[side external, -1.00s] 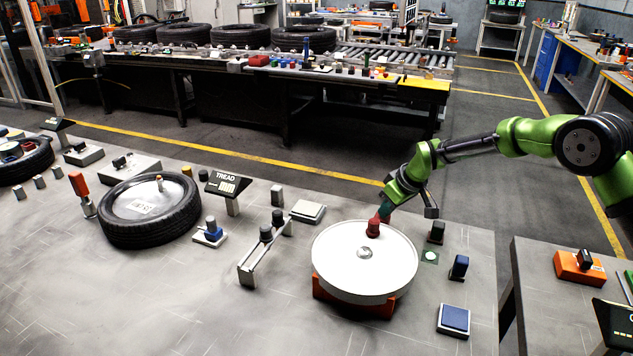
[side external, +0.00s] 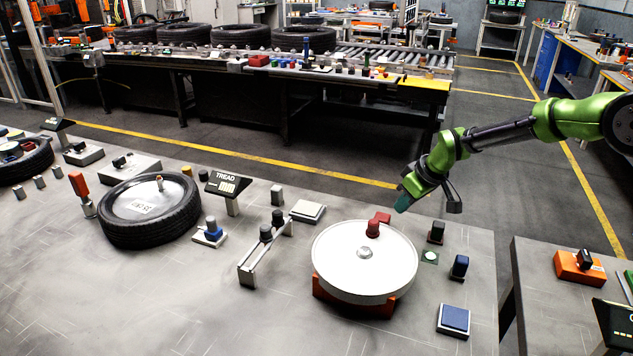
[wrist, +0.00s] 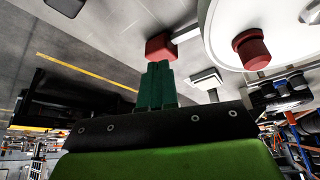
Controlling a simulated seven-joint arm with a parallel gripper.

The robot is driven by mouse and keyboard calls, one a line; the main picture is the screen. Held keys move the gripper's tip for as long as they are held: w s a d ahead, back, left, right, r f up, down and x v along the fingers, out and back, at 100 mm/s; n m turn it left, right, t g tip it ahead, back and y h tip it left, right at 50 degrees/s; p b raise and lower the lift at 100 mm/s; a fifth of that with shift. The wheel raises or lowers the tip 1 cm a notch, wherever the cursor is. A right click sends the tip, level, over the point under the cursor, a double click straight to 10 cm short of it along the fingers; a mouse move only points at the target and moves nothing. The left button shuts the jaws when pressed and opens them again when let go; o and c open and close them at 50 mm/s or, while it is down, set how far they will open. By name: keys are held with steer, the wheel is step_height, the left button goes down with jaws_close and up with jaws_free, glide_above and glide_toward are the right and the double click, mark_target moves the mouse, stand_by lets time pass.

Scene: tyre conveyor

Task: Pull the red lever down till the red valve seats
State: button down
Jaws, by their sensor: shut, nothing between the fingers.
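A white round disc (side external: 345,262) rests on a red base (side external: 350,304) on the bench. A red knob (side external: 373,229) stands upright on the disc and also shows in the wrist view (wrist: 251,50). Just behind the disc is a red block (side external: 384,217); in the wrist view the red block (wrist: 160,47) sits at the end of a pale bar, like a lever handle.
Left of the disc is a bracket (side external: 265,248) with dark knobs. Small dark-topped switches (side external: 459,266) and a blue pad (side external: 454,319) stand to the right. A tyre (side external: 150,220), a TREAD display (side external: 228,184) and an upright red handle (side external: 79,184) are further left.

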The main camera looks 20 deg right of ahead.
steer(key=v, duration=1.3)
steer(key=shift+r, duration=0.25)
steer(key=shift+s, duration=0.1)
steer(key=s+a+r+m+t, duration=0.1)
steer(key=s+r+m, duration=0.1)
steer(key=s, duration=1.1)
steer(key=s+r+m+t, duration=0.1)
steer(key=s+m, duration=0.4)
steer(key=s, duration=0.8)
steer(key=shift+s+a+r, duration=0.35)
steer(key=shift+s+a, duration=0.05)
stand_by(0.4)
